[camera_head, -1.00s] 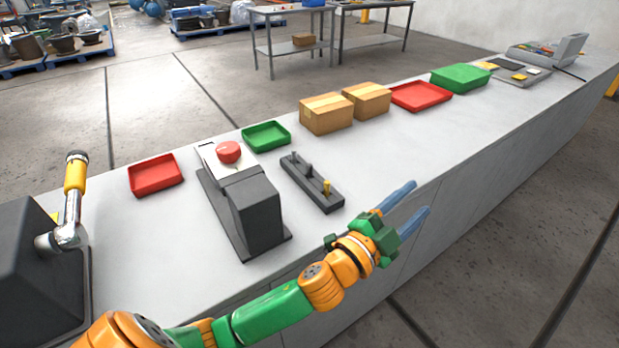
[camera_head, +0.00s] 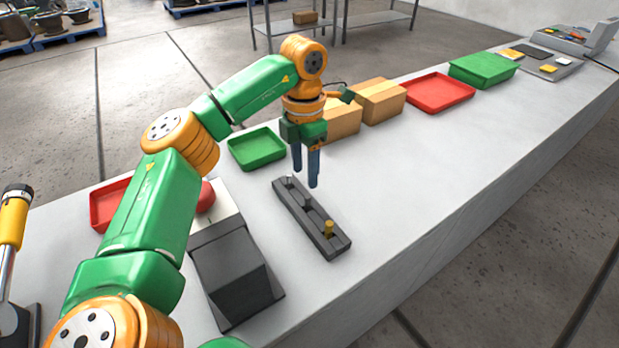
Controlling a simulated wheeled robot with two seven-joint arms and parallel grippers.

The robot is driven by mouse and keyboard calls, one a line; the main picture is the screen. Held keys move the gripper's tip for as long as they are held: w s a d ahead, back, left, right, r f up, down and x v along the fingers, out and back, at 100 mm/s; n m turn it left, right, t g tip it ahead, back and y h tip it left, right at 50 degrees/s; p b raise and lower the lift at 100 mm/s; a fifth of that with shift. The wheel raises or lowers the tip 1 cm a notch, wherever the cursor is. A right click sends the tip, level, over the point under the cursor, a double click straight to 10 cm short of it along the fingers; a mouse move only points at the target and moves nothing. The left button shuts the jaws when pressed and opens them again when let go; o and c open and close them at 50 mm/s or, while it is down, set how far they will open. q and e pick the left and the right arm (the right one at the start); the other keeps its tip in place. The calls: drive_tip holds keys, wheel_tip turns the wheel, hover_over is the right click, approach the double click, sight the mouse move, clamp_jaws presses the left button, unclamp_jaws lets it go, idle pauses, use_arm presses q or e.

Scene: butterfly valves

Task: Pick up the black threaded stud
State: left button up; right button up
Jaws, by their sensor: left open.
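A dark rack (camera_head: 318,228) lies on the grey bench with several small upright pieces along it. A dark piece (camera_head: 307,202) stands near its middle and may be the black threaded stud; its thread is too small to make out. A brass-coloured piece (camera_head: 328,228) stands at the near end, and a light grey tip (camera_head: 289,181) shows at the far end. My left gripper (camera_head: 306,178) points down with its blue fingers apart and empty, above the far part of the rack. My right gripper is out of view.
A dark block-shaped fixture (camera_head: 235,275) stands left of the rack. A green tray (camera_head: 257,149), cardboard boxes (camera_head: 378,101) and a red tray (camera_head: 440,92) line the back edge. The bench right of the rack is clear.

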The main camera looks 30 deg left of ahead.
sight(308, 197)
use_arm(q)
drive_tip(key=shift+a+f, duration=0.1)
drive_tip(key=shift+f, duration=0.15)
drive_tip(key=s+d+f+p, duration=0.2)
drive_tip(key=s, duration=0.1)
drive_tip(key=shift+d+f, duration=0.35)
drive_tip(key=shift+w+a+f, duration=0.15)
drive_tip(key=shift+w+f, duration=0.05)
drive_tip(key=shift+f, duration=0.45)
drive_tip(key=shift+w+a+f, duration=0.1)
drive_tip(key=shift+w+f, duration=0.1)
drive_tip(key=shift+f, duration=0.4)
drive_tip(key=shift+w+a+f, duration=0.15)
drive_tip(key=shift+w+f, duration=0.05)
drive_tip(key=shift+w, duration=0.05)
drive_tip(key=shift+s+r, duration=0.15)
drive_tip(key=shift+s, duration=0.05)
drive_tip(key=c, duration=0.7)
drive_tip(key=shift+d, duration=0.2)
clamp_jaws()
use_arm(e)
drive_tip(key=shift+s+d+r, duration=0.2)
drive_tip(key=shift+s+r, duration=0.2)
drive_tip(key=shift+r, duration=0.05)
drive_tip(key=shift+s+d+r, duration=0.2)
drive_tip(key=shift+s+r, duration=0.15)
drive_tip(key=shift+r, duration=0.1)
